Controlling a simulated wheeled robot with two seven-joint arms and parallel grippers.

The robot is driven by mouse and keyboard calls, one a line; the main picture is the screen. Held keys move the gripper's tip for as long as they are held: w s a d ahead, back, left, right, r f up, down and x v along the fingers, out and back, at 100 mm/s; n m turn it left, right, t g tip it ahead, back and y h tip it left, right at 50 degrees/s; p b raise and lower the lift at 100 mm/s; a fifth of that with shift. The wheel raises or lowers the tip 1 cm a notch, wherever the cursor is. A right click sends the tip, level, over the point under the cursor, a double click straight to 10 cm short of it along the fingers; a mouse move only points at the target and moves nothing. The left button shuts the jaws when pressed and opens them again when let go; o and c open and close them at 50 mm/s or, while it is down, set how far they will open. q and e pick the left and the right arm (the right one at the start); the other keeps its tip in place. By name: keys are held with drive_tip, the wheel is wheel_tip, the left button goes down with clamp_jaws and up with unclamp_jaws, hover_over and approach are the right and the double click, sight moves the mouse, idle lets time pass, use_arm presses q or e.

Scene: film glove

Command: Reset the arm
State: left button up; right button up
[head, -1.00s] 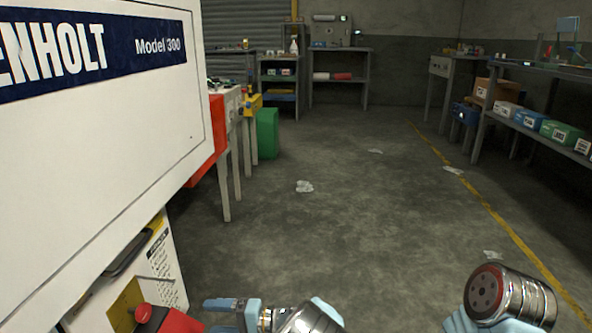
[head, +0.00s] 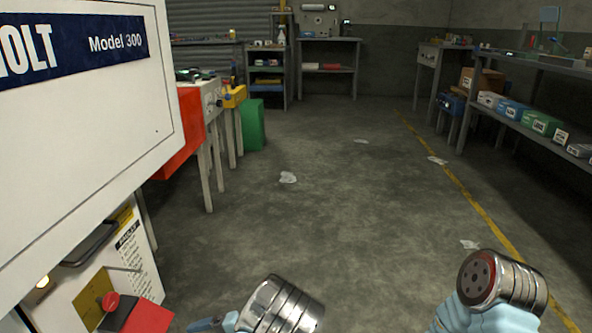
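Two blue and silver arm sections of mine show at the bottom of the head view. My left arm ends in a silver cylindrical joint low in the middle, with a small blue part at its left. My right arm shows a silver joint with a dark, red-rimmed face at the lower right. No fingertips of either gripper can be made out. Nothing held can be seen.
A white machine (head: 75,170) marked "Model 300" stands close on the left, with a red button (head: 112,302) below. Benches line the back and right. The concrete floor (head: 330,230) is open, with crumpled scraps (head: 288,178) and a yellow line (head: 475,207).

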use_arm(q)
drive_tip(key=s+d+f+g+h+p, duration=0.2)
drive_tip(key=s+f+h+p, duration=0.1)
drive_tip(key=s+f+h, duration=0.4)
drive_tip(key=s+d+f+g+h+p, duration=0.2)
drive_tip(key=s+f+h, duration=0.2)
drive_tip(key=s, duration=0.4)
drive_tip(key=s+d+r+n+t+h+p, duration=0.2)
drive_tip(key=d+r+n+t+h+p, duration=0.2)
drive_tip(key=d+r+n+t+h, duration=0.1)
drive_tip(key=shift+s+d+r+h, duration=0.25)
drive_tip(key=shift+d+r+h, duration=0.1)
drive_tip(key=shift+d+h, duration=0.6)
